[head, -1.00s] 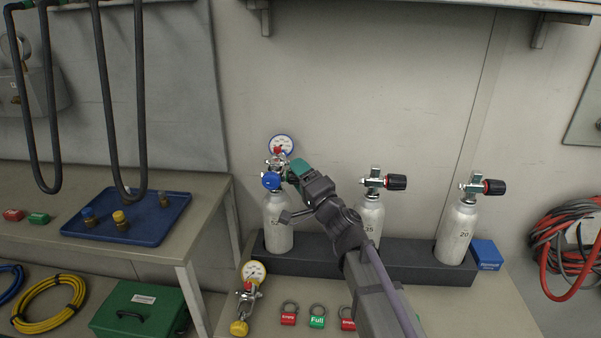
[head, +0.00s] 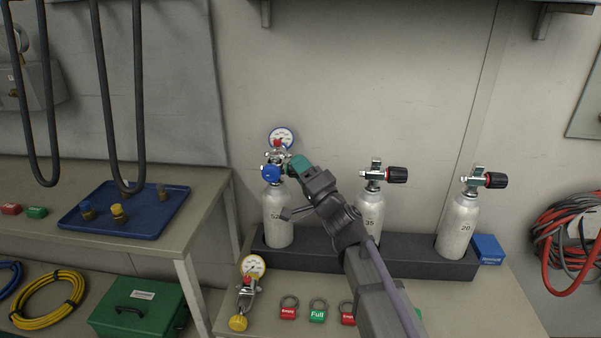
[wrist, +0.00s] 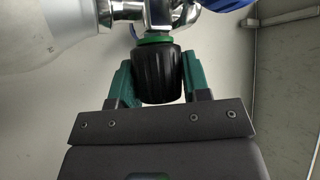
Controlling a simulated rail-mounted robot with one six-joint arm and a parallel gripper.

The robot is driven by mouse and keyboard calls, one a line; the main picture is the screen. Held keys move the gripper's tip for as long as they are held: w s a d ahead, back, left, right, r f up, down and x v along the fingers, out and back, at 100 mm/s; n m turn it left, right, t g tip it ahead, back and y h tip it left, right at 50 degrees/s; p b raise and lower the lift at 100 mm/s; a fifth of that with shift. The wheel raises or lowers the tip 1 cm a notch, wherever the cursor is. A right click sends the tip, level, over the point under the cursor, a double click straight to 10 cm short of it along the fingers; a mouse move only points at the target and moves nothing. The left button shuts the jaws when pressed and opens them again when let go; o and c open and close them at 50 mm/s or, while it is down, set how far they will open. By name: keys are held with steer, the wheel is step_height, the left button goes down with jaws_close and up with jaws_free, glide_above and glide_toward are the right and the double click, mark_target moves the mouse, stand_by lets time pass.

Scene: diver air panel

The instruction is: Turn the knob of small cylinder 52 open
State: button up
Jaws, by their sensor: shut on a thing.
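Small cylinder 52 (head: 277,222) stands upright at the left end of the dark rack. A gauge (head: 281,138) with a blue rim and a blue hand knob (head: 271,173) sit at its valve. In the wrist view the black ribbed knob (wrist: 159,75) of cylinder 52 sits between the green fingers of my gripper (wrist: 160,84), one on each side. A green ring (wrist: 155,40) shows between the knob and the chrome valve. In the head view my gripper (head: 297,165) reaches the valve from the right and hides the knob.
Cylinder 35 (head: 369,212) stands behind my arm and cylinder 20 (head: 457,228) at the right, both in the rack (head: 410,268). A second gauge assembly (head: 252,267) and several tagged padlocks (head: 317,311) lie in front. A blue tray (head: 150,226) is on the left bench.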

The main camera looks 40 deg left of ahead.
steer(key=o, duration=0.9)
steer(key=b+v, duration=0.4)
steer(key=v, duration=0.6)
steer(key=shift+s+d+f, duration=0.15)
steer(key=shift+d, duration=0.2)
